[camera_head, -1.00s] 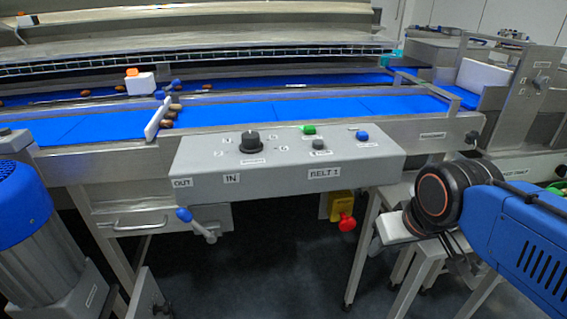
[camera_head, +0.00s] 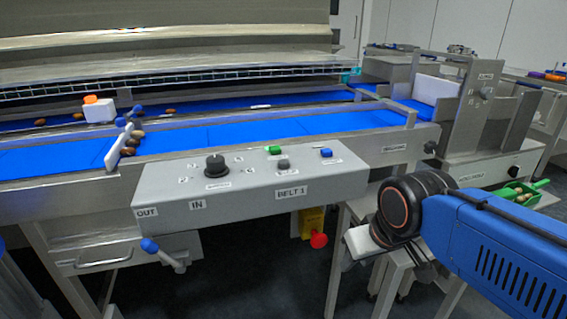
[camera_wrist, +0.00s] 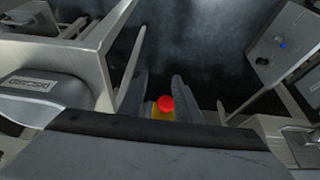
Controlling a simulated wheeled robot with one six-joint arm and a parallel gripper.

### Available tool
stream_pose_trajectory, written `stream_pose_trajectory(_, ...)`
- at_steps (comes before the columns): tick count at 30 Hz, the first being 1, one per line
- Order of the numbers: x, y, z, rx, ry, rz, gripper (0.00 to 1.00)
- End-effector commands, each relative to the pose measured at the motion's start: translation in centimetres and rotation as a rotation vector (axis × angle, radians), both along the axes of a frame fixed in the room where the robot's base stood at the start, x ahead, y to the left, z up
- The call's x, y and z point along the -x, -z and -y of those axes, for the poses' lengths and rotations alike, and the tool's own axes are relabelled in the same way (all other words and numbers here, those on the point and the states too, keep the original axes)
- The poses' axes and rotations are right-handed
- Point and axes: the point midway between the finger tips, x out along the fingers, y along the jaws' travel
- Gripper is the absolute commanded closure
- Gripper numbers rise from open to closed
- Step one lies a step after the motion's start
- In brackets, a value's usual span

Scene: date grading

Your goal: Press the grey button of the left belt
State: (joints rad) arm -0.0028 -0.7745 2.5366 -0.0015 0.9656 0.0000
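The grey button (camera_head: 283,164) sits on the sloping top of the grey control box (camera_head: 165,190) labelled BELT 1. It is between a green button (camera_head: 273,150) and a blue button (camera_head: 326,153), right of a black knob (camera_head: 215,164). My arm is right of the box in the head view, apart from it; its gripper is not clearly seen there. In the wrist view my gripper (camera_wrist: 160,88) shows two grey fingers spread apart, with nothing between the tips. The grey button cannot be made out in the wrist view.
A red stop knob (camera_head: 318,240) on a yellow housing hangs below the box; it also shows beyond my fingers in the wrist view (camera_wrist: 166,103). A blue-tipped lever (camera_head: 150,246) juts out at lower left. Blue belts (camera_head: 250,128) carrying dates run behind. A green scoop (camera_head: 520,191) lies at right.

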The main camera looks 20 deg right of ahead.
Motion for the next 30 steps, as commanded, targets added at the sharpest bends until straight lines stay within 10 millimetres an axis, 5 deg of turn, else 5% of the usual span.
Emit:
stream_pose_trajectory(4, 0.00, 0.00, 0.00, 0.000, 0.000, 0.000, 1.00)
stream_pose_trajectory(30, 0.00, 0.00, 0.00, 0.000, 0.000, 0.000, 1.00)
